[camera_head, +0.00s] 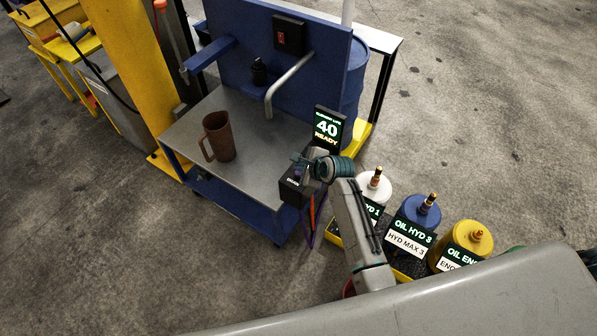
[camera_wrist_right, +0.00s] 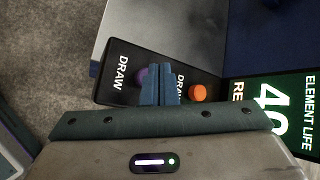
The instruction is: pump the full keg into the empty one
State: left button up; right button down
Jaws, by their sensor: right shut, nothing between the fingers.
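Three kegs stand at the right of the cart: a white one (camera_head: 367,190) marked HYD 1, a blue one (camera_head: 419,212) marked OIL HYD 3, and a yellow one (camera_head: 470,236) marked OIL ENG. Their fill levels cannot be seen. A black DRAW box (camera_head: 291,193) sits on the cart's front corner. In the wrist view it carries a purple button (camera_wrist_right: 142,76) and an orange button (camera_wrist_right: 197,92). My right gripper (camera_head: 298,162) is shut and empty over this box. Its fingertips (camera_wrist_right: 160,70) lie between the two buttons, partly covering the purple one; contact is unclear. My left gripper is not in view.
The cart's grey top (camera_head: 245,115) holds a brown jug (camera_head: 218,138). A display (camera_head: 327,127) reads ELEMENT LIFE 40 READY. A blue panel (camera_head: 240,50) bears a red switch (camera_head: 281,38) and a bent pipe (camera_head: 288,82). A yellow post (camera_head: 130,75) stands left.

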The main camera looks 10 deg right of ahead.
jog(key=shift+f, duration=0.1)
jog(key=shift+f, duration=0.35)
jog(key=shift+f, duration=0.45)
dwell(1.0)
jog(key=shift+r+p, duration=0.1)
jog(key=shift+p, duration=0.2)
jog(key=shift+r+p, duration=0.75)
jog(key=shift+p, duration=0.3)
notch_tip(320, 180, up, 5)
jog(key=p, duration=0.6)
jog(key=shift+r, duration=0.1)
